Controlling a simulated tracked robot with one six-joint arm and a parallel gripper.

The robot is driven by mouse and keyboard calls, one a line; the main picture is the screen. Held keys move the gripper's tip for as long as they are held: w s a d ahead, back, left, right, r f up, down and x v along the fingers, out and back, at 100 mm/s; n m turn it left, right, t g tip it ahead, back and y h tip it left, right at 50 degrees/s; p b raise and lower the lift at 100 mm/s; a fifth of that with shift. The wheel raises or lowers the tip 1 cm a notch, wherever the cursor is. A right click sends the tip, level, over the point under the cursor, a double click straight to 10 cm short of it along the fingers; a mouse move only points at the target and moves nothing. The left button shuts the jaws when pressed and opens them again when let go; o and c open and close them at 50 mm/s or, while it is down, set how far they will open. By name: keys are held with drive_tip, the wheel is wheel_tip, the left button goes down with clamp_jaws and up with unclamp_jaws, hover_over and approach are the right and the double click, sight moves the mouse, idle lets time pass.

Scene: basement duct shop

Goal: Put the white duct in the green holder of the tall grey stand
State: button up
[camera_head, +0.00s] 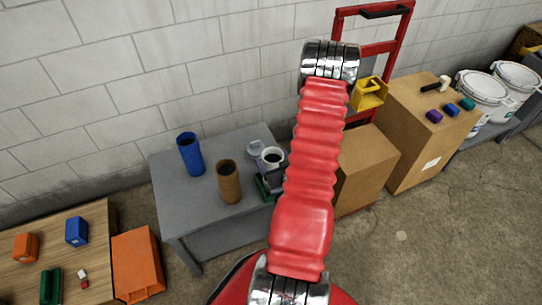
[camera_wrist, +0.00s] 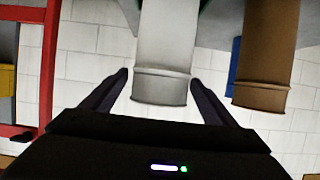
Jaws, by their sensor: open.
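The white duct (camera_head: 271,157) stands upright on a grey table-like stand (camera_head: 190,222) in the head view. It also shows in the wrist view (camera_wrist: 164,50), which looks upside down, with its ringed rim at the bottom. My gripper (camera_wrist: 161,77) is open, its two fingers on either side of the rim in the picture, with gaps showing. A green part, perhaps the green holder (camera_head: 263,188), shows at the foot of the white duct; my arm hides much of it. I cannot tell whether the duct sits in it.
A brown duct (camera_head: 229,182) and a blue duct (camera_head: 190,154) stand left of the white one. A wooden table (camera_head: 95,222) holds small coloured blocks, front left. Cardboard boxes (camera_head: 415,135), a red hand truck (camera_head: 340,30) and a yellow part (camera_head: 369,94) are right.

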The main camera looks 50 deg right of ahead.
drive_tip(key=v, duration=0.7)
drive_tip(key=shift+s+r, duration=0.15)
drive_tip(key=shift+s, duration=0.15)
drive_tip(key=shift+a, duration=0.15)
idle(0.4)
